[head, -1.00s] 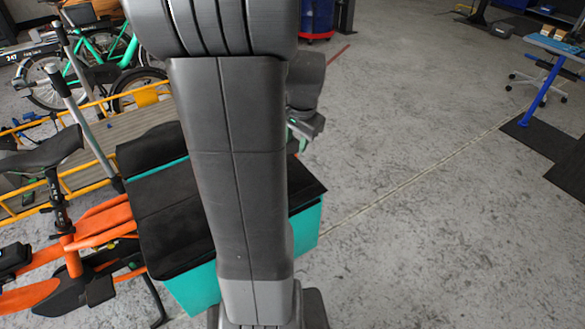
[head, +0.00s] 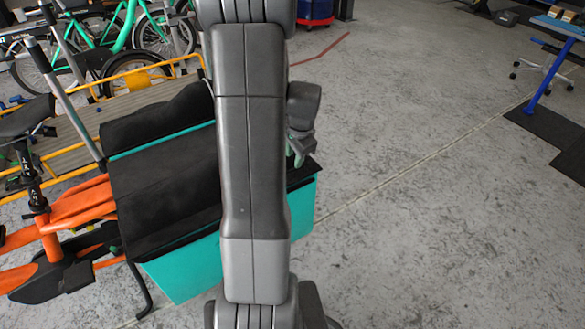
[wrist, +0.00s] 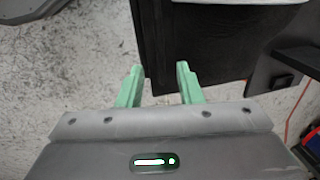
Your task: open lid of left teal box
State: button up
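A teal box (head: 185,270) with a black cover (head: 165,195) stands beside an orange bike. Part of it is hidden behind my arm. A thin teal strip (head: 165,142) runs along the cover's far side, with another black padded piece (head: 160,112) beyond it. My gripper (head: 297,160) is at the right end of the box, partly hidden behind my arm. In the wrist view my gripper (wrist: 158,72) has its green fingers apart with nothing seen gripped between them. The black cover (wrist: 195,45) lies just beyond the fingertips, its edge near them; contact cannot be told.
The orange bike (head: 75,215) is at the left, with a yellow-framed cargo platform (head: 70,155) and teal-framed bikes (head: 120,35) behind. The grey floor (head: 430,220) at the right is clear. A blue-legged table (head: 550,70) stands at the far right.

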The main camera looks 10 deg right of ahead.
jog(key=f, duration=0.3)
jog(key=w+f, duration=0.1)
jog(key=f, duration=0.1)
jog(key=shift+a+f+b, duration=0.2)
jog(key=shift+b, duration=0.2)
grip_shut()
